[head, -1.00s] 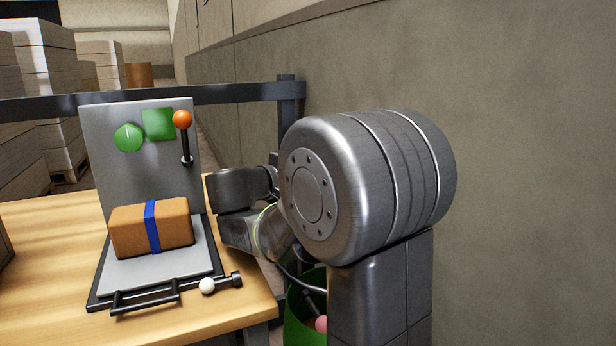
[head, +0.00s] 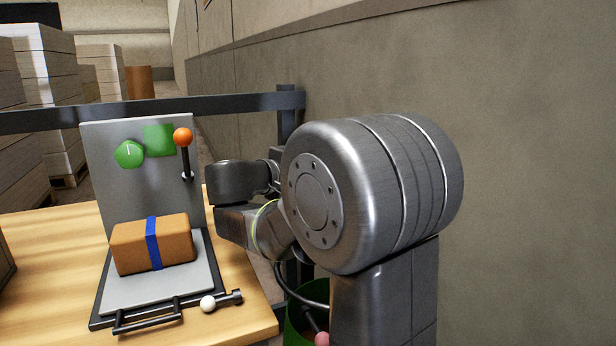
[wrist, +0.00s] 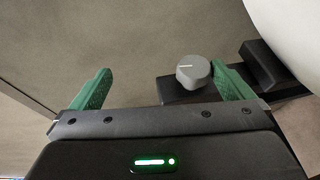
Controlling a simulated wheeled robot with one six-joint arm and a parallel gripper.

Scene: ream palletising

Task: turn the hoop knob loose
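A grey round knob (wrist: 193,72) with a white pointer line shows in the wrist view, on a dark bar; I take it for the hoop knob. My gripper (wrist: 160,70) is open and empty, with its two green fingers apart. The knob appears between the fingertips, close beside the right finger; I cannot tell whether they touch or how far beyond the tips it is. In the head view my fingers and this knob are hidden behind my arm.
A wooden table (head: 50,235) carries a grey stand (head: 105,185) with a green knob (head: 129,154), an orange-topped lever (head: 183,137) and a strapped brown package (head: 185,240). A dark rail (head: 60,118) runs behind. A wall (head: 540,150) stands right. A large white rounded thing (wrist: 293,30) is near my gripper.

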